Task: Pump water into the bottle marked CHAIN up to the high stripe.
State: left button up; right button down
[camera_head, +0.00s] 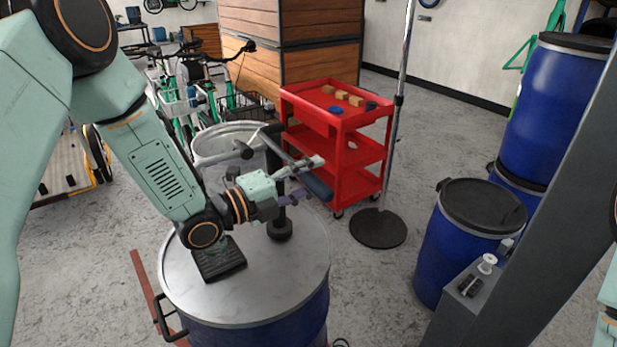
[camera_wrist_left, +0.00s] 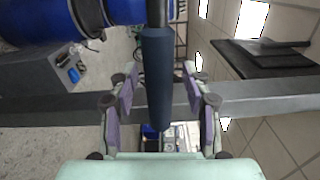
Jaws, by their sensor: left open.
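A hand pump (camera_head: 279,200) with a dark post stands on the metal lid of a blue drum (camera_head: 300,262). Its lever ends in a dark blue grip (camera_head: 317,187). My left gripper (camera_head: 303,180) is open at this grip. In the left wrist view the blue grip (camera_wrist_left: 158,75) passes between the spread fingers of the left gripper (camera_wrist_left: 165,88), with gaps on both sides. A black pad (camera_head: 218,260) lies on the lid, partly behind my left arm. I cannot make out a bottle marked CHAIN or its stripe. My right gripper is not in view.
A pale open bin (camera_head: 228,133) stands behind the drum. A red cart (camera_head: 335,125) with small blocks and a pole on a round black base (camera_head: 378,228) stand beyond. Blue barrels (camera_head: 455,235) and a grey beam (camera_head: 545,190) are at right. Floor between is free.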

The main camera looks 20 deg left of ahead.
pick_arm(q)
jog(key=shift+a, duration=0.35)
jog(key=c, duration=0.4)
jog(key=shift+d, duration=0.15)
grip_shut()
jog(key=shift+f, duration=0.1)
